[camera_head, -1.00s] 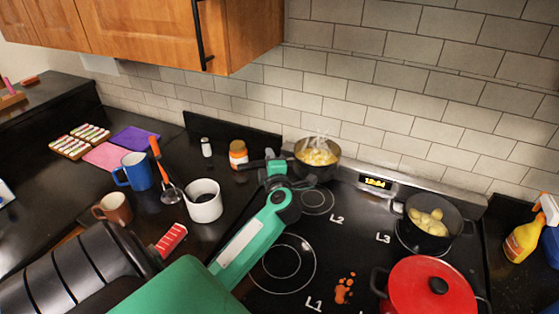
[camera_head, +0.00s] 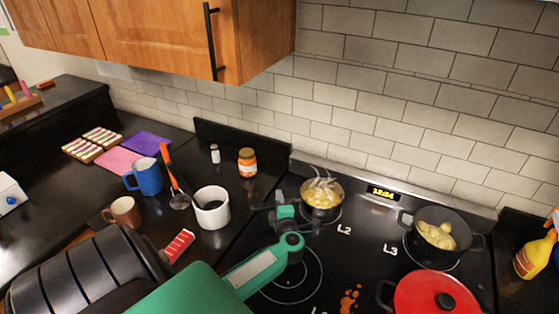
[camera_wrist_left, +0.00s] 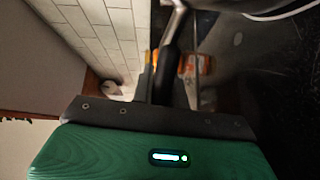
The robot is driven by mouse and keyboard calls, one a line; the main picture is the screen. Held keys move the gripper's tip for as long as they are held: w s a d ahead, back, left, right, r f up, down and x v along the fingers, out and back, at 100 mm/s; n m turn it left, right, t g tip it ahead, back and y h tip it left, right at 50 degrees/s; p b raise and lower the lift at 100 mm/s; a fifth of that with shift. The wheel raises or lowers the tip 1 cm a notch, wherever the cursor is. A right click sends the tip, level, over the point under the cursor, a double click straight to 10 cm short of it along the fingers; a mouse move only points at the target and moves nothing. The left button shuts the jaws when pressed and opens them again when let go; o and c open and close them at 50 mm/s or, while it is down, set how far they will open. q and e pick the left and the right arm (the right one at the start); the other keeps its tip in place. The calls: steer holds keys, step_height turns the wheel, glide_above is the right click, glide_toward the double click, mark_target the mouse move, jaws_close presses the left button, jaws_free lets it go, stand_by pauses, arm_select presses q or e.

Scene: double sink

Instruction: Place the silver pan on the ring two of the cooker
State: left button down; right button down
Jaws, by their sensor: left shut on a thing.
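The silver pan (camera_head: 322,207) holds yellow food and gives off steam. It is upright over the ring marked L2 (camera_head: 337,217) at the back left of the cooker, covering most of that ring. I cannot tell whether its base touches the cooker. My left gripper (camera_head: 283,208) is shut on its dark handle, left of the pan. In the left wrist view the handle (camera_wrist_left: 168,62) runs up between the fingers, and only part of the pan shows at the top. My right gripper is not in view.
A black pot (camera_head: 441,236) stands on the L3 ring, and a red lidded pot (camera_head: 425,297) is in front of it. The front left ring (camera_head: 292,276) is bare.

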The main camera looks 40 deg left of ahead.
arm_select(q)
steer(key=shift+r, duration=0.15)
steer(key=c, duration=1.4)
jaws_free()
steer(key=b+v, duration=0.3)
steer(key=v, duration=0.8)
steer(key=shift+f+b, duration=0.25)
steer(key=shift+b, duration=0.15)
steer(key=shift+s+d+r, duration=0.2)
steer(key=shift+s+d, duration=0.15)
steer(key=shift+d, duration=0.15)
steer(key=shift+f, duration=0.1)
